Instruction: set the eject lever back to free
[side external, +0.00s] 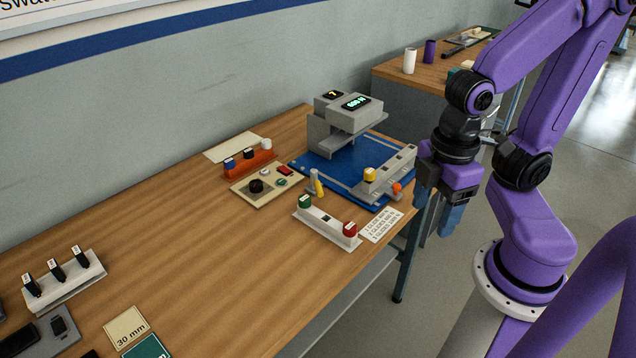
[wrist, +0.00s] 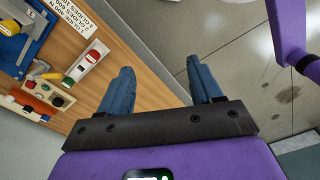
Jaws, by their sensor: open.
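A small yellow-handled lever (side external: 317,184) stands on the wooden bench by the front left of the blue base plate (side external: 300,167). It leans slightly, and I see no label naming it as the eject lever. It also shows at the left of the wrist view (wrist: 48,76). An orange knob (side external: 397,187) sits at the right of the plate, by a grey block with a yellow cap (side external: 369,174). My gripper (side external: 438,208) is open and empty, beyond the bench's right edge and apart from everything.
A white strip with green and red knobs (side external: 328,223) lies in front of the lever. A beige control panel (side external: 266,185) and an orange rack (side external: 249,162) are to its left. A grey machine with displays (side external: 343,123) stands behind. The bench middle (side external: 190,230) is clear.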

